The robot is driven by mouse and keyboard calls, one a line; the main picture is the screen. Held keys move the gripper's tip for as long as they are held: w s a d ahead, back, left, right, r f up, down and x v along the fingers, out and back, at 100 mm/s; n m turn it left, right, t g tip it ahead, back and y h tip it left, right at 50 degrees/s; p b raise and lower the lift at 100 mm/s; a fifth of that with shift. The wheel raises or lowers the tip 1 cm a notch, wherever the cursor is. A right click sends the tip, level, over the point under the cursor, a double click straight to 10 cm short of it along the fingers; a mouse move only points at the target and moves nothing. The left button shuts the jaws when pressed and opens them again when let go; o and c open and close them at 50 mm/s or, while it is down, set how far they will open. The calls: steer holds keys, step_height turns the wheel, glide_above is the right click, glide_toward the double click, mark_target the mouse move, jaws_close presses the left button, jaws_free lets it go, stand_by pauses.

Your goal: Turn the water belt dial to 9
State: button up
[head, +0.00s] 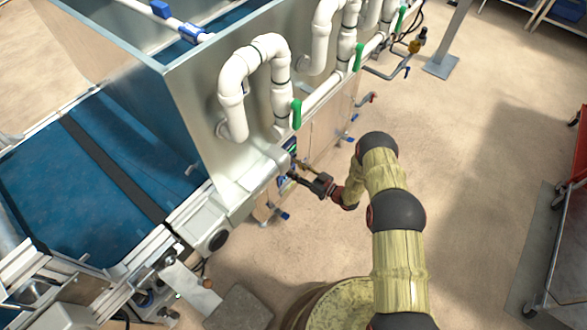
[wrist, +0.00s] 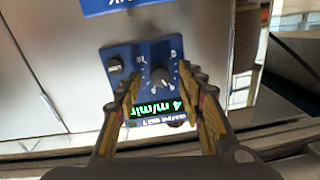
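The water belt dial (wrist: 160,78) is a small dark round knob on a blue control panel (wrist: 127,55), seen upside down in the wrist view. A green display (wrist: 158,108) next to the dial appears to read 4 m/min. Small marks ring the dial, but most are too small to read. My gripper (wrist: 163,74) is open, with one finger on each side of the dial and a visible gap to it. In the head view my gripper (head: 296,170) is at the machine's side, and the dial is too small to make out there.
A blue sign (wrist: 125,3) is close by. In the head view, white pipes (head: 232,95) with green handles (head: 297,114) rise above the gripper. The floor to the right is mostly clear.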

steer(key=shift+w+a, duration=0.1)
steer(key=shift+a, duration=0.1)
steer(key=shift+c, duration=0.7)
jaws_close()
